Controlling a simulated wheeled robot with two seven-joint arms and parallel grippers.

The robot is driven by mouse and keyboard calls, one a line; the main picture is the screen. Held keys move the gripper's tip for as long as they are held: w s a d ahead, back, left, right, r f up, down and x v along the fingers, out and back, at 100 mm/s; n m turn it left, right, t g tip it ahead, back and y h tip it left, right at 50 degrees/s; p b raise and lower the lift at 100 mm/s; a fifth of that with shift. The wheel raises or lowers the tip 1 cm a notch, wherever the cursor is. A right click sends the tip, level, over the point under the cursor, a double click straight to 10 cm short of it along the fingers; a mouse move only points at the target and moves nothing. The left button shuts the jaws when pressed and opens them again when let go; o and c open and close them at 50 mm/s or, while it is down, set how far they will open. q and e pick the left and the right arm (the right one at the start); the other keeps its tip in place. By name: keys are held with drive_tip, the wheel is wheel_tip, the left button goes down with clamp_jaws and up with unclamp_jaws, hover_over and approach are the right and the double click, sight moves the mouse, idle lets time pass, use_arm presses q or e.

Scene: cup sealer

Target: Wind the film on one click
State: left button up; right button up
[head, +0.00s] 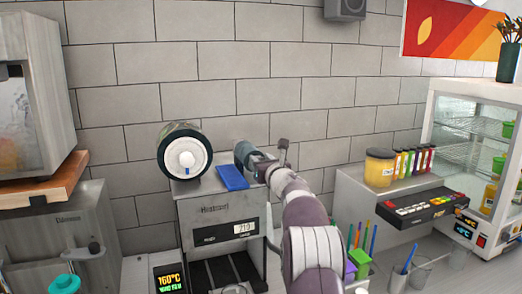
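The cup sealer (215,213) is a grey machine with a small display on its front, standing against the tiled wall. A large film roll (172,135) with a dark rim, white face and pale hub sits on its top left. A dark teal cylinder (243,151), perhaps the take-up spool, sits at the top right. My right gripper (258,164) is at that cylinder's right end, seemingly touching it. My arm hides part of the machine's right side, and the fingertips are too small to read. My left gripper is not in view.
A blue block (231,177) lies on the sealer's top beside the roll. A temperature display (169,278) stands at front left. A grey cabinet (62,240) stands left.

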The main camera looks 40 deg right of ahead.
drive_tip(key=shift+w+d, duration=0.2)
drive_tip(key=shift+d, duration=0.05)
drive_tip(key=shift+f, duration=0.1)
drive_tip(key=shift+w+a, duration=0.15)
clamp_jaws()
drive_tip(key=shift+m, duration=0.3)
